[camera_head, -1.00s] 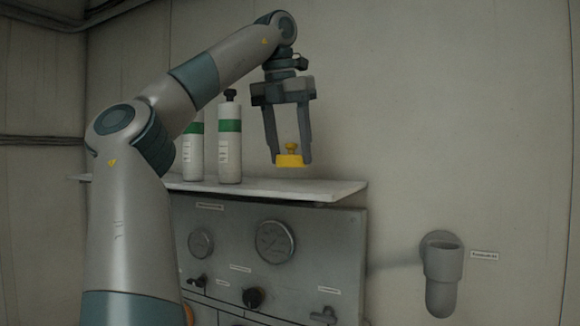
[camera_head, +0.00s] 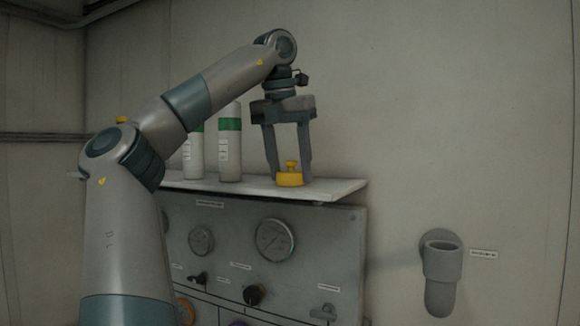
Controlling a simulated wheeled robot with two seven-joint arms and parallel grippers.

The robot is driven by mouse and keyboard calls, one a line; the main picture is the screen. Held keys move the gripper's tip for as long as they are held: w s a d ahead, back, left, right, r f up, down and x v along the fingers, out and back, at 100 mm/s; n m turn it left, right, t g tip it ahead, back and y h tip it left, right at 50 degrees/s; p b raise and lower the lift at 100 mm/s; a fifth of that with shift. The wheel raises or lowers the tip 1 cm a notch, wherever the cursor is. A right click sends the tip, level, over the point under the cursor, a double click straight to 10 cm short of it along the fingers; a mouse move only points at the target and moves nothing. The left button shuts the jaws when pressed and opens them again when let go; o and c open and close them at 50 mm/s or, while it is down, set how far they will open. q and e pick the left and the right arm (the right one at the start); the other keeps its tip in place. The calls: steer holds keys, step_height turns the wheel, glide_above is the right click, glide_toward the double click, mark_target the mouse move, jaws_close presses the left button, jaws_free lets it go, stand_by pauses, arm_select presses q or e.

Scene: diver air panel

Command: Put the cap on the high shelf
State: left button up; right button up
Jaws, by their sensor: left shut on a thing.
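The yellow cap (camera_head: 290,178) with a small knob on top is at the right part of the white high shelf (camera_head: 335,188). My left gripper (camera_head: 289,175) points straight down from above and is shut on the cap, one finger on each side. The cap's underside appears at the level of the shelf top; I cannot tell for certain whether it touches. My right gripper does not show.
Two white bottles with green bands stand on the shelf left of the cap, one nearer (camera_head: 230,150) and one (camera_head: 194,153) partly behind my arm. Below is the grey panel with gauges (camera_head: 275,240) and knobs. A grey wall holder (camera_head: 442,270) is at right. The shelf's right end is clear.

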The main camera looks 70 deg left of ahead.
arm_select(q)
steer(key=shift+f, duration=0.15)
steer(key=o, duration=1)
steer(key=v, duration=1.2)
steer(key=shift+r, duration=0.2)
